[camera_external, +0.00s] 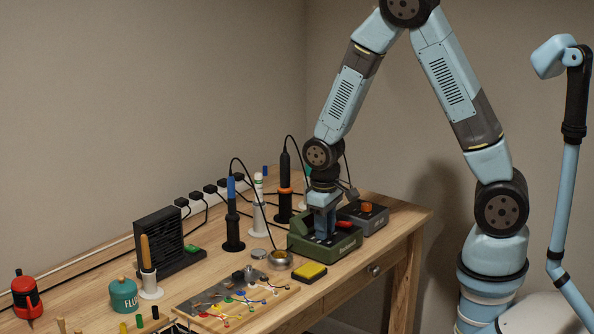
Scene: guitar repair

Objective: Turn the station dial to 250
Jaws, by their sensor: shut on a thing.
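The green soldering station (330,245) stands near the right end of the wooden bench. My gripper (325,236) points straight down onto its top and is shut on the station dial, which the fingers hide. The dial's setting and scale cannot be read in this view. A red part (344,224) shows on the station just right of my fingers.
A grey box with an orange knob (367,208) stands close behind and right of the station. A yellow sponge (310,271), round tin (279,259) and guitar circuit board (237,299) lie in front and left. Upright irons (284,190) with looping cables stand behind-left.

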